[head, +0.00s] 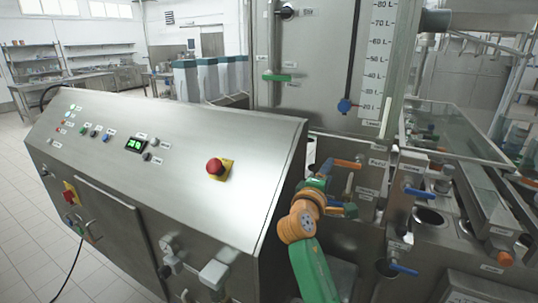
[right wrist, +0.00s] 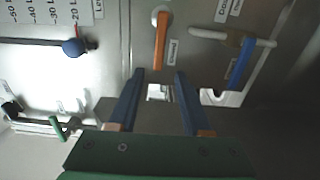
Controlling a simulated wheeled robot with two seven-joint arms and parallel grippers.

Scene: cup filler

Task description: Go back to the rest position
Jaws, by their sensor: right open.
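My right gripper (head: 338,188) is at the end of my green and orange arm, right of the sloped control panel (head: 190,140) in the head view. In the right wrist view its two blue fingers (right wrist: 159,74) are spread apart with nothing between them. An orange valve handle (right wrist: 159,40) lies just beyond the fingertips, apart from them as far as I can see; it also shows in the head view (head: 347,163). My left gripper is in neither view.
A blue valve handle (head: 421,192) and steel filler parts crowd the right side. A tank with a litre scale (head: 378,60) and a blue round knob (head: 345,105) stands behind. A red emergency button (head: 215,166) sits on the panel. Open tiled floor (head: 22,200) lies left.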

